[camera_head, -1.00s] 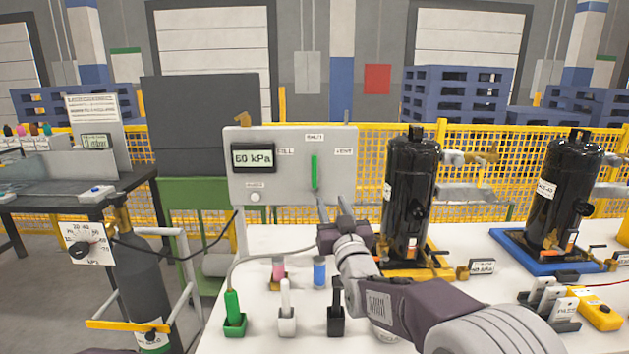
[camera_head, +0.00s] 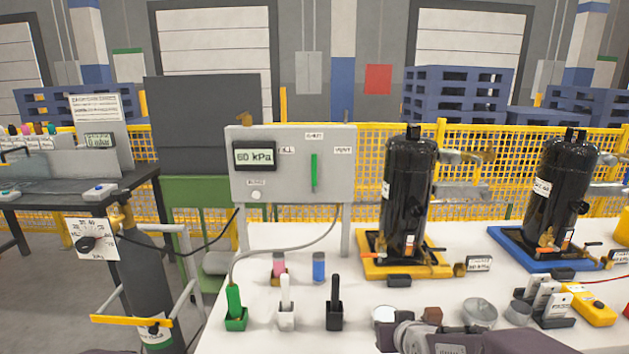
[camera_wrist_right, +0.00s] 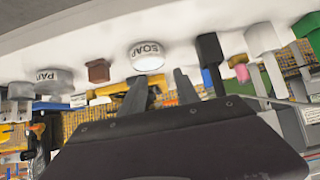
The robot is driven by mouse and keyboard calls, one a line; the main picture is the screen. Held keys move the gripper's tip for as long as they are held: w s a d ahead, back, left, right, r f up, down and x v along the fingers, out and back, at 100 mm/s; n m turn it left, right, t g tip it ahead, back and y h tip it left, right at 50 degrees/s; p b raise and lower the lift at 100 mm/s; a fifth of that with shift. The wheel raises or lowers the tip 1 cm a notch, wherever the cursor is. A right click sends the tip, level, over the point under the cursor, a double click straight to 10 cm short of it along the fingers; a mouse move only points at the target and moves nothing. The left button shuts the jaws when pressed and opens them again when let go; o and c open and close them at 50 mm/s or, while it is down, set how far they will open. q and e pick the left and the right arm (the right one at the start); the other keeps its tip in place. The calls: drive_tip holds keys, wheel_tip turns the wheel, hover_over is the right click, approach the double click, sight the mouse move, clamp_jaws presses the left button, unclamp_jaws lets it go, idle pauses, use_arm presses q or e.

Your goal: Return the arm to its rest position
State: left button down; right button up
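My right arm (camera_head: 470,340) is low at the bottom edge of the head view, over the front of the white table. In the right wrist view my right gripper (camera_wrist_right: 160,90) shows two fingers spread apart with nothing between them. It is near a white cup marked SOAP (camera_wrist_right: 147,56) and a small brown block (camera_wrist_right: 97,70); I cannot tell the exact distance. The grey control panel (camera_head: 325,185) stands behind, its display (camera_head: 255,156) reading 60 kPa and its green lever (camera_head: 314,172) upright. My left gripper is not in view.
Green (camera_head: 235,310), white (camera_head: 286,310) and black (camera_head: 334,310) handled tools stand in holders on the table. Two black compressors (camera_head: 408,195) (camera_head: 562,190) stand on yellow and blue bases. A gas cylinder (camera_head: 145,270) is at left.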

drive_tip(key=s+f+g+p, duration=0.1)
drive_tip(key=s+f+g, duration=0.4)
drive_tip(key=s, duration=0.5)
drive_tip(key=s+f+g, duration=0.4)
drive_tip(key=s+f, duration=0.1)
drive_tip(key=s, duration=0.6)
wheel_tip(320, 180, up, 19)
drive_tip(key=p, duration=1.9)
drive_tip(key=shift+w+d, duration=0.25)
drive_tip(key=shift+w, duration=0.15)
